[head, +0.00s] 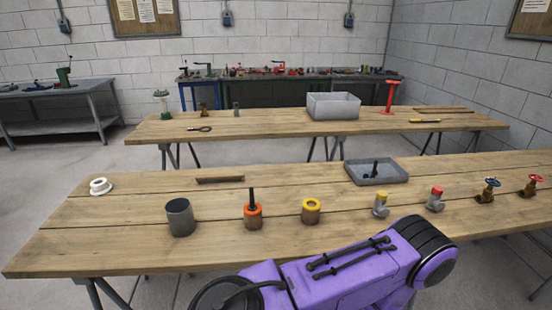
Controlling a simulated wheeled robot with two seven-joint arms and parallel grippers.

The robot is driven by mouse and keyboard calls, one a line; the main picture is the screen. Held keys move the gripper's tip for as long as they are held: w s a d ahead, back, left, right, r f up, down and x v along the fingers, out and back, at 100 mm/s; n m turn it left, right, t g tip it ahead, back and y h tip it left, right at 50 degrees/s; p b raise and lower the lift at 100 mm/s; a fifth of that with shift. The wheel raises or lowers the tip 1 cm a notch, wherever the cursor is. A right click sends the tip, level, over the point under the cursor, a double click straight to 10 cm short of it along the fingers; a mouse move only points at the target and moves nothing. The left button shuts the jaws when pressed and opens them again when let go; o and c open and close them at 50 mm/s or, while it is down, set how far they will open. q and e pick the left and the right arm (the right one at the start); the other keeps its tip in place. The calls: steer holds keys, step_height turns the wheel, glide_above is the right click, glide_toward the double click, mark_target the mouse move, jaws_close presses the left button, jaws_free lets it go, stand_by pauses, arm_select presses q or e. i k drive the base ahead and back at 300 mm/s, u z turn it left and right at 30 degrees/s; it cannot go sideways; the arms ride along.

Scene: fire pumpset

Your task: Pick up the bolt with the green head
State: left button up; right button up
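I cannot make out a bolt with a green head for certain. A purple arm link of mine crosses the bottom of the head view. Neither of my grippers is in view.
The near table (140,235) holds a white ring (100,187), grey cup (180,219), orange-ringed fitting (252,219), yellow-ringed fitting (311,212) and several valves and fittings at right. The far table holds a grey bin (333,107) and red stand (389,97). The near table's left front is clear.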

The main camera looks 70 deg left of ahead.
mark_target(252, 208)
steer(key=u, duration=0.05)
steer(key=i, duration=1.5)
steer(key=u, duration=3.7)
steer(key=i, duration=0.5)
steer(key=z, duration=2.15)
steer(key=k, duration=0.95)
steer(key=u, duration=0.35)
